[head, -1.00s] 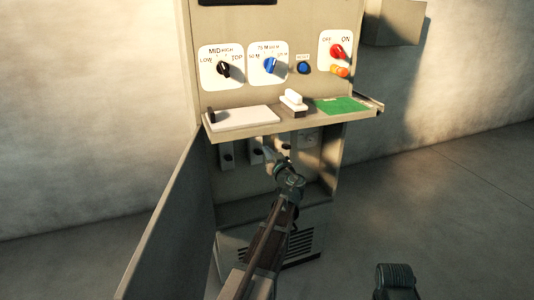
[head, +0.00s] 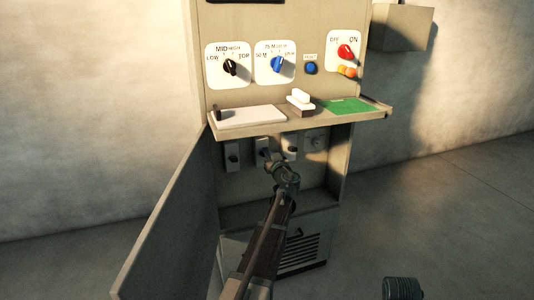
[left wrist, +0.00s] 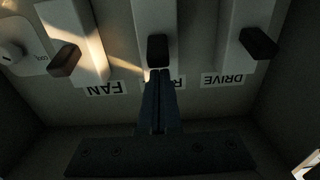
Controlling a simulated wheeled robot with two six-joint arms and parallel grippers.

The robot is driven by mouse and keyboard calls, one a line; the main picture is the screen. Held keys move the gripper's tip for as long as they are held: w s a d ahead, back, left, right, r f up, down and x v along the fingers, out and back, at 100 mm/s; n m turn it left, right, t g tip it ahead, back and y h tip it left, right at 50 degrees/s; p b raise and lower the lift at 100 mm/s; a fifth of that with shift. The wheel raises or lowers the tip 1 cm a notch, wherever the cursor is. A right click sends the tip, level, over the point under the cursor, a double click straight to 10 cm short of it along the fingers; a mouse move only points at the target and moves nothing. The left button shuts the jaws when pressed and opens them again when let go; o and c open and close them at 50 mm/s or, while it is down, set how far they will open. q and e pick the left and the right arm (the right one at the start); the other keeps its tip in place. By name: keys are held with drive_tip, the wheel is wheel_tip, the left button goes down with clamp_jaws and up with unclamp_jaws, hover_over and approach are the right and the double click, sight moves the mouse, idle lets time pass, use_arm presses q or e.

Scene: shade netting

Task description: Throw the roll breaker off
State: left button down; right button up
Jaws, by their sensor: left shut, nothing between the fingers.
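The roll breaker is the middle one of three breakers in the lower recess. Its white body (head: 263,143) shows in the head view, and its black toggle (left wrist: 158,48) shows in the left wrist view, where the picture is upside down. Its label is mostly covered by my fingers, with only an "R" showing. My left gripper (left wrist: 160,76) is shut and empty, its fingertips right at the toggle's near end; whether they touch I cannot tell. It also shows in the head view (head: 271,162), in front of the breakers.
The DRIVE breaker (left wrist: 258,43) and FAN breaker (left wrist: 64,60) flank it closely. A round knob (left wrist: 11,53) sits beyond FAN. A shelf (head: 290,125) with a white pad and green sheet juts out above. An open door panel (head: 170,225) stands on the left.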

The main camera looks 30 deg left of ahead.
use_arm(q)
drive_tip(key=shift+s+d+f+b, duration=0.15)
drive_tip(key=shift+f+b, duration=0.25)
drive_tip(key=shift+b, duration=0.05)
idle(0.7)
drive_tip(key=s+d+f+b, duration=0.4)
drive_tip(key=s+d, duration=0.2)
drive_tip(key=d, duration=0.1)
drive_tip(key=shift+s+d, duration=0.2)
idle(1.2)
drive_tip(key=shift+d+f, duration=0.1)
drive_tip(key=shift+f, duration=0.05)
idle(0.4)
